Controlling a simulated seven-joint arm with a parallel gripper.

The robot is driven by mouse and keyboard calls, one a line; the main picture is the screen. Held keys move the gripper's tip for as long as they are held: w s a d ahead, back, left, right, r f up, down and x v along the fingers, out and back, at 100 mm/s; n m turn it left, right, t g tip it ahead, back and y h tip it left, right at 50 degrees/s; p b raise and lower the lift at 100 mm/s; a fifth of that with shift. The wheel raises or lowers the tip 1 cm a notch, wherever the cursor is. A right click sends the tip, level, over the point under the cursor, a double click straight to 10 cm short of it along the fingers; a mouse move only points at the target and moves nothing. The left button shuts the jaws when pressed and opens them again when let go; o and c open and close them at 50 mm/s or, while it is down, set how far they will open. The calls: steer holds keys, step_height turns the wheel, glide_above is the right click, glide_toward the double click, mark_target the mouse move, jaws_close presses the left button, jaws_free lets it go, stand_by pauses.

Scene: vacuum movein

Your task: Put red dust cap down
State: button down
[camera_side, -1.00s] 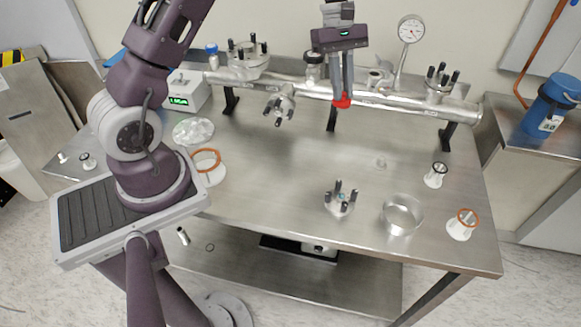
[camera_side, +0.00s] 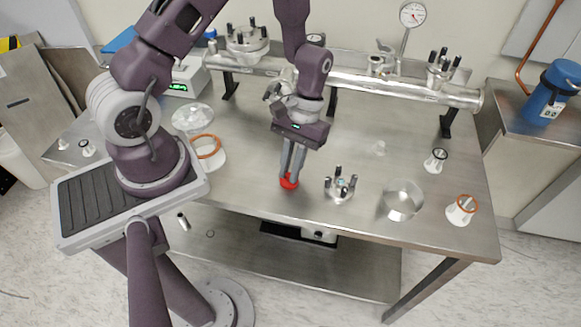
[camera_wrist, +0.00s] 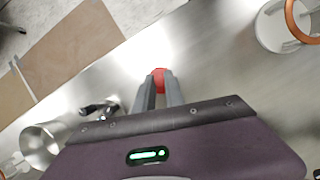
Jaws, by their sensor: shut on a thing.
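The red dust cap (camera_side: 289,182) is between the fingertips of my gripper (camera_side: 290,172) in the side view, low over the front middle of the steel table (camera_side: 350,225). My gripper points down and is shut on the cap. In the wrist view, the cap (camera_wrist: 159,75) shows at the ends of my two grey fingers (camera_wrist: 160,84), partly hidden by them. I cannot tell whether the cap touches the table.
A flange with dark studs (camera_side: 340,187) stands just right of the cap. A steel ring (camera_side: 402,200) and white pieces (camera_side: 461,210) are farther right. An orange-rimmed white ring (camera_side: 208,152) is left. The pipe (camera_side: 400,88) runs along the back. Bare table lies left of the cap.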

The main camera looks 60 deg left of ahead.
steer(key=c, duration=1.4)
jaws_free()
steer(key=shift+f, duration=0.1)
steer(key=w+a+r+t, duration=0.2)
steer(key=w+r, duration=0.1)
steer(key=r, duration=1.4)
steer(key=s+d+r+m+t+y, duration=0.2)
steer(key=s+r+m+t, duration=0.3)
steer(key=s+r, duration=0.7)
steer(key=s+t, duration=0.1)
steer(key=t, duration=0.1)
steer(key=shift+s+d+r+t, duration=0.2)
steer(key=shift+s+r+t, duration=0.1)
